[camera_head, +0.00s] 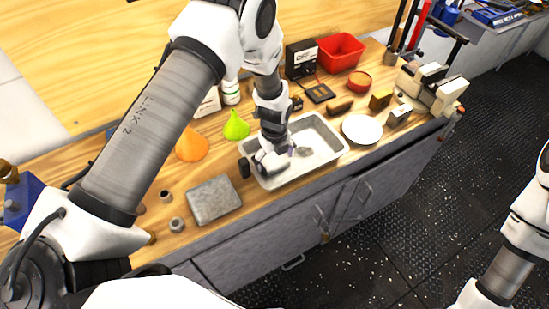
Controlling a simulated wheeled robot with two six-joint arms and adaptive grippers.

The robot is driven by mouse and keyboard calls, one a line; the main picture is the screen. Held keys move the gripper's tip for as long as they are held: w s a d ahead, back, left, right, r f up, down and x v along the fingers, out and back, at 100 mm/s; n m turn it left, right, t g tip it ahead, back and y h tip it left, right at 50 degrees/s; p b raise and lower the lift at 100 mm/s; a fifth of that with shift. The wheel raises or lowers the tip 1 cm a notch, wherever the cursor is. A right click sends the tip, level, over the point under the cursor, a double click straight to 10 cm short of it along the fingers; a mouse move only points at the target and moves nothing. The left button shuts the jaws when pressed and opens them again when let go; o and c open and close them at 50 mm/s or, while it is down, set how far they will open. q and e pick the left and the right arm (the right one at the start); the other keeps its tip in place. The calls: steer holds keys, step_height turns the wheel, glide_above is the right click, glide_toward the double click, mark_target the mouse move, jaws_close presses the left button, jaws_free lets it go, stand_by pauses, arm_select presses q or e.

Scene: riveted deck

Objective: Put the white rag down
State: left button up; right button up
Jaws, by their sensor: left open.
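My left gripper (268,160) reaches down over the left part of a shallow grey metal tray (328,136) on the wooden workbench. Its jaws are open, with one dark fingertip near the tray's left rim. A pale patch lies at the jaws inside the tray, but I cannot tell the white rag apart from the gripper's white parts there. A small greyish piece (303,151) shows in the tray just right of the gripper. Of my right arm only links show at the right edge; its gripper is out of view.
A white round dish (362,129) sits right of the tray. A grey block (214,199), orange funnel (191,146) and green funnel (236,126) are to the left. A red bin (341,51) and black meter (301,59) stand behind; a vise (432,88) is at the right end.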

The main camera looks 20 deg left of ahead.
mark_target(274, 159)
arm_select(q)
steer(key=shift+r, duration=0.5)
step_height(274, 159, up, 11)
steer(key=b, duration=0.3)
steer(key=shift+r, duration=0.2)
